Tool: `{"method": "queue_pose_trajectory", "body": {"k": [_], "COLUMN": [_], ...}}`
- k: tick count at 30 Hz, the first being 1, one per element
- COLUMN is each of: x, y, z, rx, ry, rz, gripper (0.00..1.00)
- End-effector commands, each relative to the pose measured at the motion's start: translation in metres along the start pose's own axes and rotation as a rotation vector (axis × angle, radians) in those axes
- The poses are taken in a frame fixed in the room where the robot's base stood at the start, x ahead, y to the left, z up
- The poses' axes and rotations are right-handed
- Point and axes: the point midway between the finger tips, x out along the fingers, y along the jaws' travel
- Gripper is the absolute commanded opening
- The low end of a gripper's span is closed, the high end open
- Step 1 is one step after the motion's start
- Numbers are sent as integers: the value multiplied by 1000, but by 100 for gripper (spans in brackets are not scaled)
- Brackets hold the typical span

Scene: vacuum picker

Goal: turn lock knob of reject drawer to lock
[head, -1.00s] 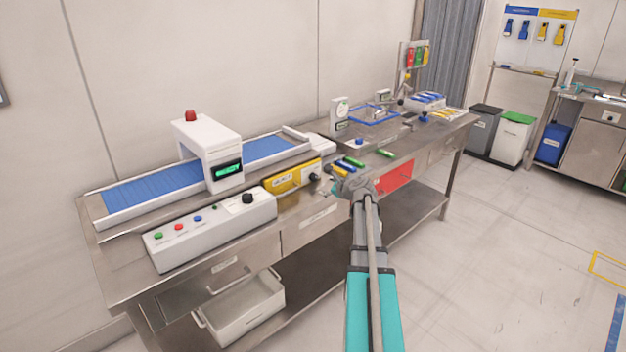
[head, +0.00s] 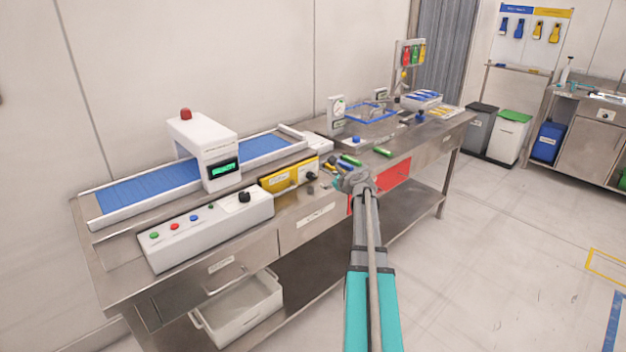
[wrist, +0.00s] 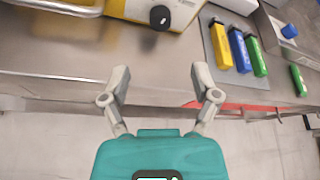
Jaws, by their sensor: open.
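A yellow box (head: 290,175) with a white label and a round black knob (head: 311,176) stands at the bench's front edge. I cannot read its label. In the wrist view the black knob (wrist: 160,17) is at the top, on the face of the yellow box (wrist: 187,7). A red drawer front (head: 395,177) is set in the bench, partly behind my arm; no knob on it shows clearly. My gripper (wrist: 160,70) is open and empty, its fingers apart over the bench's front edge, short of the knob. In the head view my gripper (head: 335,183) is small and partly hidden by my wrist.
A white control box (head: 208,228) with buttons and a black knob stands left of the yellow box. Yellow, blue and green sticks (wrist: 237,48) lie on a grey mat to the right. The floor in front of the bench is clear.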

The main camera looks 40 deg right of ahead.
Motion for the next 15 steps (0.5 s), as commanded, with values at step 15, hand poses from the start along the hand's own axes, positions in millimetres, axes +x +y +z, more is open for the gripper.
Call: {"method": "queue_pose_trajectory", "body": {"k": [15], "x": [81], "y": [-1], "z": [-2], "rx": [-2], "ry": [0], "rz": [0], "gripper": [79]}}
